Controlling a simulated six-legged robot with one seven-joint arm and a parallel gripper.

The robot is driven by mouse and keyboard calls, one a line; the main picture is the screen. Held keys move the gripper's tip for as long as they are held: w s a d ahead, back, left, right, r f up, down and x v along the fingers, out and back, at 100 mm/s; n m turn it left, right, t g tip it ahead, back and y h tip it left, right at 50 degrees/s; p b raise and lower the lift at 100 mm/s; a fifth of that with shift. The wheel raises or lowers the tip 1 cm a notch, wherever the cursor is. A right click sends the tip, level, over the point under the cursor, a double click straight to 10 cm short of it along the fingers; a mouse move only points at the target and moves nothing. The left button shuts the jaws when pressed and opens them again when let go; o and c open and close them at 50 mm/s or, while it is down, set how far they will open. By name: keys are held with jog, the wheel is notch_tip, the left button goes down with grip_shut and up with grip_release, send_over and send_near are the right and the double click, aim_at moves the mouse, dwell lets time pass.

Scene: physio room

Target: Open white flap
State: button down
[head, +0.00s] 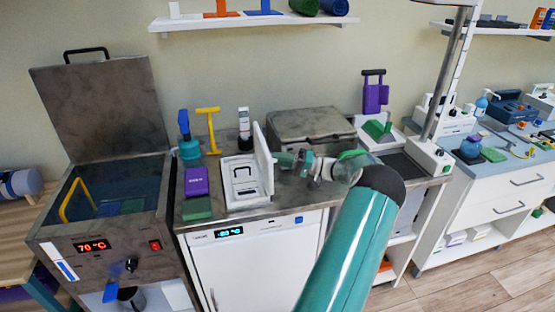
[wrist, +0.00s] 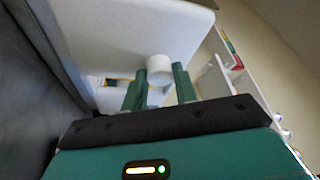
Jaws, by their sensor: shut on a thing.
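The white flap (head: 263,160) stands upright, swung open at the right side of a white box (head: 242,184) on the counter. The box's front shows, with a dark handle-like outline inside. My gripper (head: 287,160) is at the flap's right face. In the wrist view, the flap (wrist: 110,32) fills the upper left. My gripper (wrist: 159,88) has its two green fingers on either side of a round white knob (wrist: 160,68) and is shut on it. The knob is hidden in the head view.
An open metal tank (head: 108,250) with a raised lid stands at left, reading 70 °C. A grey metal box (head: 312,128) sits behind my gripper. A purple box (head: 196,181) and a green block (head: 197,209) lie left of the white box. A tall post (head: 447,75) rises at right.

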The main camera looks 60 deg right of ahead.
dwell(0.3)
jog(key=c, duration=1.1)
grip_release()
jog(key=v, duration=1.3)
jog(key=shift+s+d+f, duration=0.1)
jog(key=shift+s+d, duration=0.05)
jog(key=shift+s, duration=0.2)
